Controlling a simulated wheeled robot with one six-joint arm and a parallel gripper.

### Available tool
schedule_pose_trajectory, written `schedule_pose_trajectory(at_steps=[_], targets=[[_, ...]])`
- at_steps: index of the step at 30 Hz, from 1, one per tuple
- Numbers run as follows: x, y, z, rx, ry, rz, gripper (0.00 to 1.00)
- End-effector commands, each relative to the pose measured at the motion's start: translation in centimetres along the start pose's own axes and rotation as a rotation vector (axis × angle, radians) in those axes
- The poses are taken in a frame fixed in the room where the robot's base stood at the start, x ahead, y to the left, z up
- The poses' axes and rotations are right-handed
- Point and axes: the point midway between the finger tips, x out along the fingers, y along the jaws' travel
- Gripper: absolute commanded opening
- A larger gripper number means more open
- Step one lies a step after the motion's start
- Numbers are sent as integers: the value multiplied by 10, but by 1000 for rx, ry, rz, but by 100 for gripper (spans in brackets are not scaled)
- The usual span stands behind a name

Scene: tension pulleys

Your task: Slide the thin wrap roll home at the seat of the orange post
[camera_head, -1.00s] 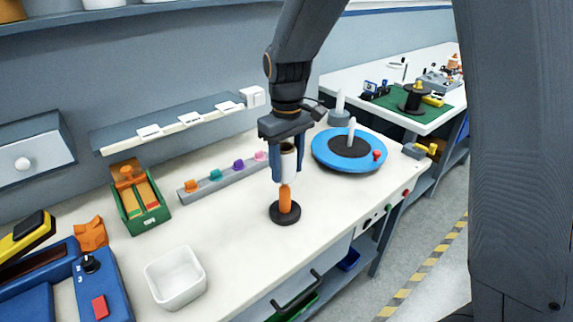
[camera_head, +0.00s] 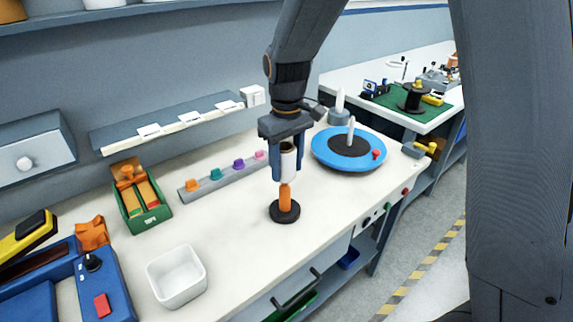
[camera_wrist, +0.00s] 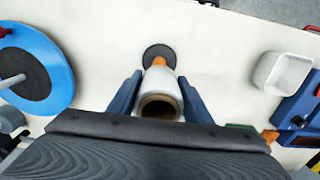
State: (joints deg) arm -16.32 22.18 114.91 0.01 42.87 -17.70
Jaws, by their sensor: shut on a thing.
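The thin wrap roll (camera_head: 288,163) is a white roll with a brown hollow core, held upright in my gripper (camera_head: 287,174). My gripper is shut on it, one blue finger on each side. The orange post (camera_head: 285,194) stands on a round dark base (camera_head: 285,211), directly under the roll in the head view. The post's upper part is hidden, and I cannot tell whether the roll is around its tip. In the wrist view the roll (camera_wrist: 160,92) shows its open brown end towards the camera, with the orange post (camera_wrist: 159,62) and dark base (camera_wrist: 158,52) beyond it.
A blue turntable (camera_head: 373,157) with a pale peg is to the right. A rail with coloured knobs (camera_head: 224,177) lies behind left. A white bin (camera_head: 177,277) and a green box (camera_head: 141,203) are left. The bench around the base is clear.

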Motion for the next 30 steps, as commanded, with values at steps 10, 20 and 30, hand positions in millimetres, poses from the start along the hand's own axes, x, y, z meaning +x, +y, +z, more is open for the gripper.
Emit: schedule_pose_trajectory(at_steps=[10,20,30], targets=[[0,0,0,0,0,0,20],[2,0,0,0,0,0,20],[13,0,0,0,0,0,20]])
